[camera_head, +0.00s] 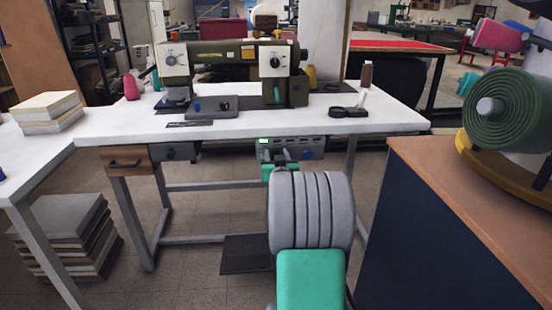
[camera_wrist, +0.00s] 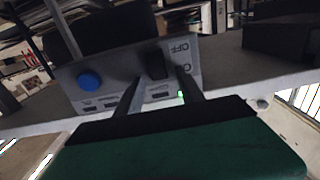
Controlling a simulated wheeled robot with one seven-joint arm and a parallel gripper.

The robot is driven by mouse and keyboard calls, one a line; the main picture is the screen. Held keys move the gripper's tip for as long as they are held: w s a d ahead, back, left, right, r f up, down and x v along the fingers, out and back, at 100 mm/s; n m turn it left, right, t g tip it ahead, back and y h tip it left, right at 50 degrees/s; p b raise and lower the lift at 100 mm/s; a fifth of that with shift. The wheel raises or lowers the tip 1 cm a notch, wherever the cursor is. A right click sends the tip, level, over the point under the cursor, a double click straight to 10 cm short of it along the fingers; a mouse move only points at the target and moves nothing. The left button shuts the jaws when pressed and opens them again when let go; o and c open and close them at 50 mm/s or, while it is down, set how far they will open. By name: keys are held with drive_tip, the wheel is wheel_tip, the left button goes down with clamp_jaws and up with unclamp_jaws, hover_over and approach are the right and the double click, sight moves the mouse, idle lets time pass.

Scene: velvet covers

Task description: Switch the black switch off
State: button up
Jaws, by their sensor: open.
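The black switch (camera_wrist: 156,64) is a small upright dark block on a grey control panel (camera_wrist: 122,72), beside an upside-down OFF label in the wrist view. Which way it is set is hard to tell. In the head view the panel (camera_head: 312,146) hangs under the front edge of the white sewing table, and my gripper hides the switch. My gripper (camera_wrist: 158,77) is open and empty, its two dark fingers pointing at the panel on either side of the switch. Contact cannot be told. It also shows in the head view (camera_head: 284,158), just in front of the panel.
A blue button (camera_wrist: 88,80) sits on the same panel. The white table (camera_head: 330,125) carries a green sewing machine (camera_head: 230,60). A wooden drawer (camera_head: 127,161) and another grey box hang under it at left. A wooden-topped cabinet (camera_head: 445,165) stands close at right.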

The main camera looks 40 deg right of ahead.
drive_tip(key=shift+c, duration=0.5)
clamp_jaws()
